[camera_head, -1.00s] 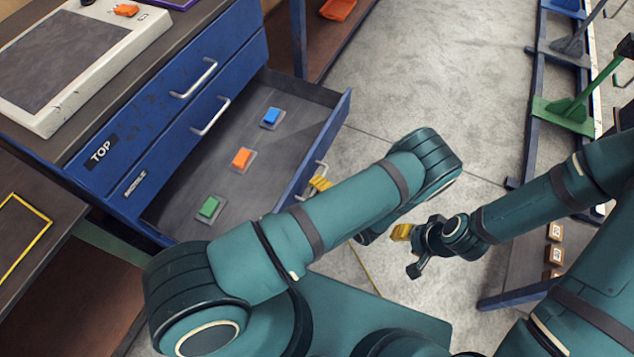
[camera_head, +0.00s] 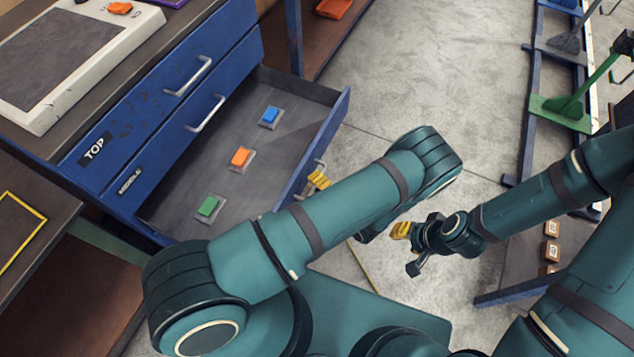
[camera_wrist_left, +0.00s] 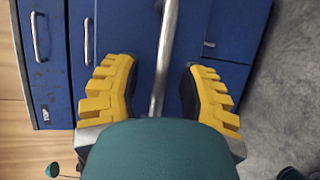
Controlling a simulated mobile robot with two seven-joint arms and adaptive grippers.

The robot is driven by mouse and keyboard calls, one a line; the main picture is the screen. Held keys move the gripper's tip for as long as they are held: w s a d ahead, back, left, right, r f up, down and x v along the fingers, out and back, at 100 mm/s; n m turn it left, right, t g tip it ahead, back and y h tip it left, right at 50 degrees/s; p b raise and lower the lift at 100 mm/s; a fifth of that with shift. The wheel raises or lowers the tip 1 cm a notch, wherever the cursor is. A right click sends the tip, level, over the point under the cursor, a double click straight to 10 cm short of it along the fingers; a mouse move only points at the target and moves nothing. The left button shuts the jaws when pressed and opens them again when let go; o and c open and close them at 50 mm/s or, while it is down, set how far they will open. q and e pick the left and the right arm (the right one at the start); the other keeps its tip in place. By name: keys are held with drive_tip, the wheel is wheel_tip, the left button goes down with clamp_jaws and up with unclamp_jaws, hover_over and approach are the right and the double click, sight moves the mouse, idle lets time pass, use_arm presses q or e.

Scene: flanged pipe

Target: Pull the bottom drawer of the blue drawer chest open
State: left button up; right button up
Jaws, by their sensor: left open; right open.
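The blue drawer chest (camera_head: 160,115) stands at the left, with its top and middle drawers shut. Its bottom drawer (camera_head: 322,144) stands well out, showing a grey inside with a blue, an orange and a green piece on small plates. My left gripper (camera_head: 318,181) is at the drawer's front, mostly hidden behind my forearm. In the left wrist view its yellow fingers are apart, one on each side of the metal handle (camera_wrist_left: 165,55); contact cannot be told. My right gripper (camera_head: 405,245) is open and empty, away from the chest.
A dark bench (camera_head: 40,215) with a yellow outline is at the lower left. A blue rack with a green bracket (camera_head: 562,112) and a table with small marked blocks (camera_head: 551,250) are at the right. Grey floor (camera_head: 420,80) is clear between.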

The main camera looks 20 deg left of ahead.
use_arm(q)
wheel_tip(320, 180, up, 10)
drive_tip(key=shift+r, duration=0.1)
idle(0.4)
drive_tip(key=shift+s+d, duration=0.1)
idle(0.5)
